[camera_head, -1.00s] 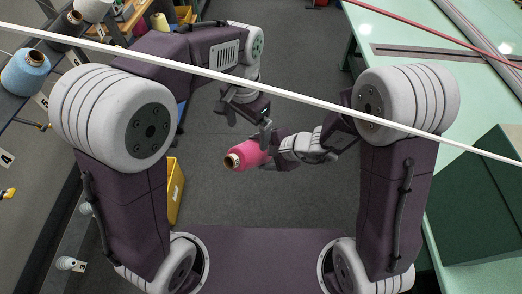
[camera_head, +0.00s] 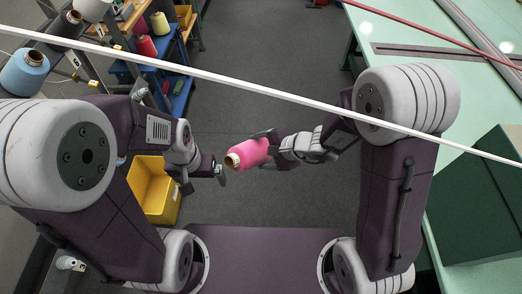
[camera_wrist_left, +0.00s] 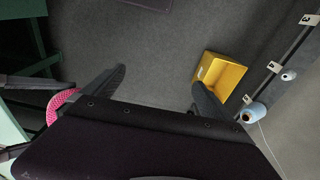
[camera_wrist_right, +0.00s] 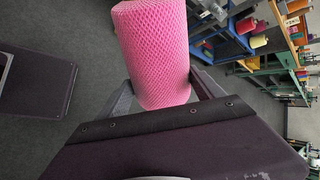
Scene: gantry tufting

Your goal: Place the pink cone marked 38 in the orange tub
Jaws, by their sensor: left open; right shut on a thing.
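The pink cone (camera_head: 248,153) is a netted pink spool with a tan core end facing left in the head view. My right gripper (camera_head: 268,150) is shut on it and holds it up over the floor; it fills the top middle of the right wrist view (camera_wrist_right: 155,50). I cannot read a 38 on it. My left gripper (camera_head: 205,178) is open and empty, to the left of the cone and apart from it. A yellow-orange tub (camera_head: 153,190) stands at the left, partly behind my left arm. The tub also shows in the left wrist view (camera_wrist_left: 222,76).
Shelves with several coloured cones (camera_head: 146,46) stand at the back left. A blue cone (camera_head: 23,72) sits at the left edge. A pale green table (camera_head: 440,30) and a dark green block (camera_head: 480,205) are at the right. A white bar crosses the head view. The middle floor is clear.

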